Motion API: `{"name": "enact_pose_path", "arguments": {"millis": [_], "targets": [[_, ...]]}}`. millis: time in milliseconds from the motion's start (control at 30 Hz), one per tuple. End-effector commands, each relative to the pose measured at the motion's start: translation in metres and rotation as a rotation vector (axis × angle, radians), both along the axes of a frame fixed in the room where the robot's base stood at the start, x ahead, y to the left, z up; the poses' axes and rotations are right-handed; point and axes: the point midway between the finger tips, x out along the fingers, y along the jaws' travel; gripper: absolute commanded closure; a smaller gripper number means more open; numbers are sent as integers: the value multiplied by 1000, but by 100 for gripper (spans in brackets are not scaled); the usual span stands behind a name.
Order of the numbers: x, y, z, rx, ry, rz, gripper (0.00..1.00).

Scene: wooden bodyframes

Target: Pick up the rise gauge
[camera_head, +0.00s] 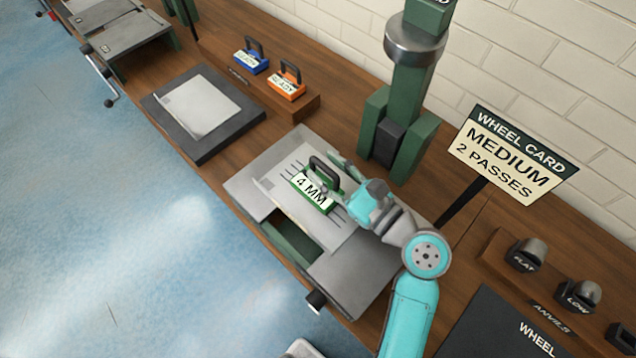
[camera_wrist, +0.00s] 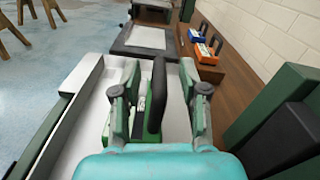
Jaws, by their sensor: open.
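A green gauge block with a "4 MM" label (camera_head: 316,197) and a black arched handle sits on a grey metal plate (camera_head: 262,158). It looks like the rise gauge. In the wrist view its black handle (camera_wrist: 157,98) stands upright between my gripper's fingers, with the green base (camera_wrist: 153,147) below. My gripper (camera_head: 337,176) is open, with one finger on each side of the handle. In the wrist view, gaps show between the fingers of my gripper (camera_wrist: 161,92) and the handle, clearest on the right. My wrist hides part of the base.
A blue gauge (camera_head: 251,60) and an orange gauge (camera_head: 287,84) stand on a wooden rack. A green machine column (camera_head: 402,120) rises close behind the plate. A "Medium 2 passes" sign (camera_head: 513,155) and several anvils stand to the right. A dark tray (camera_head: 158,105) holds a grey sheet.

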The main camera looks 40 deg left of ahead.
Motion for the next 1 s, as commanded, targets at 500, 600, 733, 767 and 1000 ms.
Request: {"name": "enact_pose_path", "arguments": {"millis": [500,600,733,767,1000], "targets": [[0,3,0,0,1,0,100],[0,3,0,0,1,0,100],[0,3,0,1,1,0,100],[0,3,0,1,1,0,100],[0,3,10,2,-1,0,100]]}}
